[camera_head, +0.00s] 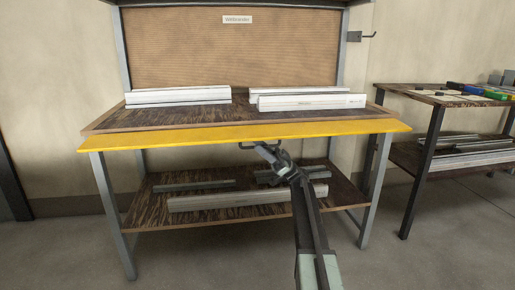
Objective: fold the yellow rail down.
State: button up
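The yellow rail (180,138) is a long flat strip along the whole front edge of the wooden workbench top (110,122). It sticks out toward me, close to level with the bench top. My gripper (262,147) is at the rail's lower front edge, a little right of its middle. A thin dark bar shows at the gripper's tip, just under the rail; I cannot tell whether it is a handle or part of my gripper. The fingers are too small to tell whether they are open or shut, or touching the rail.
White profiles (178,96) lie on the bench top, with more at the right (312,102). A lower shelf (150,217) holds several profiles under the rail. Grey legs (112,215) stand at both ends. A second table (420,92) stands at the right. Floor in front is clear.

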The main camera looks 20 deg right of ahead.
jog(key=b+v, duration=0.4)
jog(key=v, duration=0.3)
jog(key=shift+f+b, duration=0.15)
jog(key=shift+b, duration=0.2)
jog(key=shift+d, duration=0.1)
